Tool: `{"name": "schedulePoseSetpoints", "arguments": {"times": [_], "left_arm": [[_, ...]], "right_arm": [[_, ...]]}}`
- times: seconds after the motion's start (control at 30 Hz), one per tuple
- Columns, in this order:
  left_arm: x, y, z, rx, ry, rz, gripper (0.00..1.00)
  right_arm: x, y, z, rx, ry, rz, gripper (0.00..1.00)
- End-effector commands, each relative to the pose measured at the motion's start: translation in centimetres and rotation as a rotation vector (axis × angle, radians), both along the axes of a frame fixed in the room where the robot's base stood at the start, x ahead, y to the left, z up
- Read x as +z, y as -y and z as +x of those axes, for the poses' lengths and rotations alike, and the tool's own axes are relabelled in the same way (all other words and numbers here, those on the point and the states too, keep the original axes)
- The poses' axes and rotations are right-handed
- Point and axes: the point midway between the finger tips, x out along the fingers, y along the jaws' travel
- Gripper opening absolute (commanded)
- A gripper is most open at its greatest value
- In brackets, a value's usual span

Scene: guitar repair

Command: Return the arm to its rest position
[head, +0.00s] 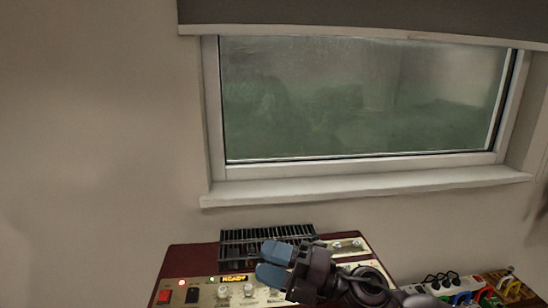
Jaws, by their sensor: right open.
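My right gripper (268,263) shows in the head view at the bottom middle. Its arm comes in from the lower right, and its blue fingertips point left. The jaws are open with nothing between them. The gripper appears in front of or over a dark red device (195,257) and hides part of its front panel. I cannot tell how far the gripper is from the device. My left gripper is not in view.
The device has a black ribbed part on top (238,236), a lit "READY" display (234,279), a red switch (164,297) and knobs. A power strip with plugs (440,283) lies at lower right. Behind is a wall with a window (360,100) and sill (370,187).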

Motion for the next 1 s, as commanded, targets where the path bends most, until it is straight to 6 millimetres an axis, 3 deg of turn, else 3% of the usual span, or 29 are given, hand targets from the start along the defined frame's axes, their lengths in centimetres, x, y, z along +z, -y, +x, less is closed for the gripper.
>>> {"name": "schedulePoseSetpoints", "arguments": {"times": [0.13, 0.27, 0.37, 0.53, 0.67, 0.8, 1.0], "left_arm": [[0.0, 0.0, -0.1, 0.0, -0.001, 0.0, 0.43], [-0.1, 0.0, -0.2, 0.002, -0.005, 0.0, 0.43], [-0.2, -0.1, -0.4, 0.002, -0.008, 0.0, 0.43], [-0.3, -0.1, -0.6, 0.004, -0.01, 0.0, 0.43], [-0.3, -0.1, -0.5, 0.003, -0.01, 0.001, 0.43], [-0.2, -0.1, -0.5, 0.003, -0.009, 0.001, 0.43], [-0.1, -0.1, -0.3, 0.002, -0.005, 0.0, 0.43]], "right_arm": [[0.7, 3.2, 0.8, -0.232, -0.17, 0.248, 0.47], [0.0, 7.2, 1.6, -0.45, -0.337, 0.422, 0.47], [-1.7, 10.6, 1.8, -0.624, -0.482, 0.529, 0.47], [-6.3, 16.7, 0.5, -0.922, -0.753, 0.658, 0.47], [-10.8, 20.9, -2.2, -1.143, -0.98, 0.709, 0.47], [-15.6, 24.4, -6.8, -1.362, -1.243, 0.721, 0.47], [-20.2, 27.0, -13.7, -1.573, -1.556, 0.679, 0.47]]}}
